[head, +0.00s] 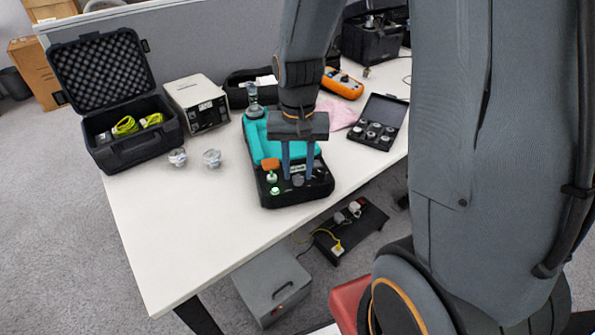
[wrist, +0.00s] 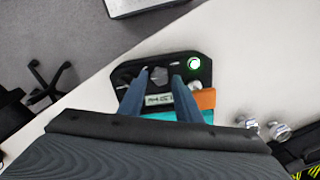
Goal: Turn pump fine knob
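The pump (head: 284,142) is a teal unit with a black front panel (head: 268,194), standing on the white table. The panel carries a grey knob (wrist: 159,74), a small display (wrist: 159,99) and a lit green button (wrist: 194,63). The button also shows in the head view (head: 275,191). My gripper (head: 298,178) points down over the panel with its two blue fingers apart. In the wrist view its fingertips (wrist: 160,76) lie on either side of the grey knob, with a gap seeming to show on both sides. Whether the tips touch the panel I cannot tell.
An orange part (wrist: 205,98) sits beside the display. An open black case (head: 130,145), a beige box (head: 197,103) and two metal pieces (head: 212,158) are left of the pump. A case of small weights (head: 380,122) lies right. The table's front strip is clear.

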